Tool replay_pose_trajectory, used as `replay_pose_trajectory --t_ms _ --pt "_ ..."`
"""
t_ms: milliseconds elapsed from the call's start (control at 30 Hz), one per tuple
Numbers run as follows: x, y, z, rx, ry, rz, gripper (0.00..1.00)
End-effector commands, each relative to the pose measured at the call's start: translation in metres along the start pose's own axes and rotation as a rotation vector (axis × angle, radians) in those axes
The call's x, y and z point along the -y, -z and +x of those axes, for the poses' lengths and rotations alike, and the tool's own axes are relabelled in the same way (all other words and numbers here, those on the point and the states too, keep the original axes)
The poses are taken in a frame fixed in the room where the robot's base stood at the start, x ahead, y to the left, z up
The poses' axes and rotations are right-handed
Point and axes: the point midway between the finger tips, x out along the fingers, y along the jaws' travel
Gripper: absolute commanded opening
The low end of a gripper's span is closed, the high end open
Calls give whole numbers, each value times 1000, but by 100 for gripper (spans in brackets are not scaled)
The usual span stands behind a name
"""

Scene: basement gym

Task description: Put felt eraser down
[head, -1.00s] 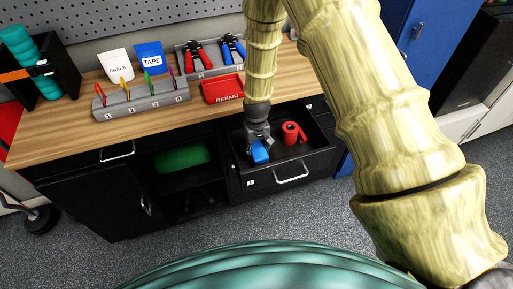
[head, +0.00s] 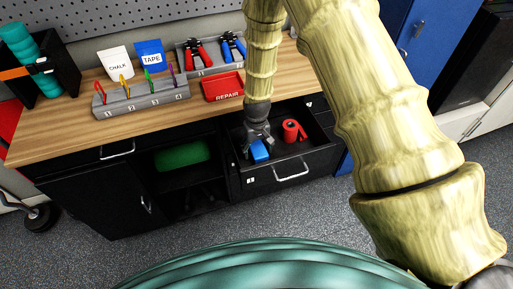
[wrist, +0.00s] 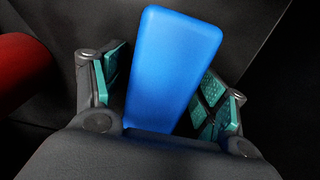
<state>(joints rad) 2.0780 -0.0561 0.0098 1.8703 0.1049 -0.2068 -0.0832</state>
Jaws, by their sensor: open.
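The felt eraser is a blue block (head: 259,152) in the open drawer (head: 301,165) of the black workbench. My gripper (head: 258,143) is down in the drawer, right over the eraser. In the wrist view the eraser (wrist: 172,72) lies between the two green-padded fingers of my gripper (wrist: 165,95). The eraser's near end is hidden by the gripper body. I cannot tell exactly how it touches the drawer floor.
A red roll-like object (head: 294,131) lies in the drawer to the right of the eraser; part of it shows in the wrist view (wrist: 22,65). The benchtop above carries a red REPAIR tray (head: 223,88), a grey numbered rack (head: 141,97) and CHALK and TAPE boxes.

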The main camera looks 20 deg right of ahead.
Motion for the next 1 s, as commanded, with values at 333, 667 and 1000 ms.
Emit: replay_pose_trajectory --t_ms 333,667,1000 --pt "0 1 -10 -1 0 0 73" --pt "0 1 -47 -3 0 -1 73" --pt "0 1 -90 -3 0 0 73"
